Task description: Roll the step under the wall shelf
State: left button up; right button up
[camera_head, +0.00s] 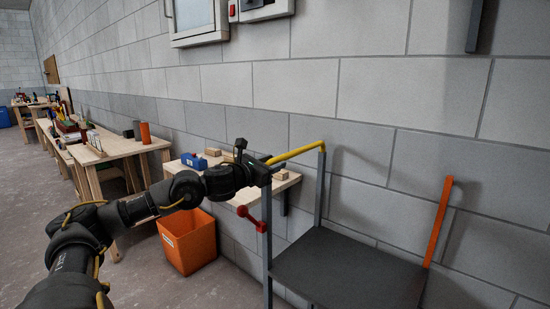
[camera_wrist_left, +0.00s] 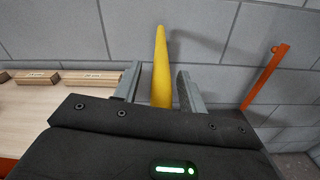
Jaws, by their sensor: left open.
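The step has a dark flat platform (camera_head: 345,270), grey posts and a yellow handrail (camera_head: 300,152). It stands by the block wall at the lower right. My left gripper (camera_head: 268,163) is at the near end of the handrail. In the left wrist view the yellow handrail (camera_wrist_left: 161,60) lies between the two open fingers; contact cannot be told. A red-knobbed lever (camera_head: 250,217) shows at the near post. The wooden wall shelf (camera_head: 235,198) is left of the step, partly hidden behind my left arm. My right gripper is not in view.
A blue item (camera_head: 194,161) and wooden blocks (camera_wrist_left: 92,78) lie on the shelf. An orange bin (camera_head: 187,243) stands on the floor below its left part. An orange bar (camera_head: 438,220) rises at the step's right side. Workbenches (camera_head: 115,150) line the wall farther left.

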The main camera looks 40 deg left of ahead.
pick_arm(q)
jog(key=shift+w, duration=0.75)
grip_shut()
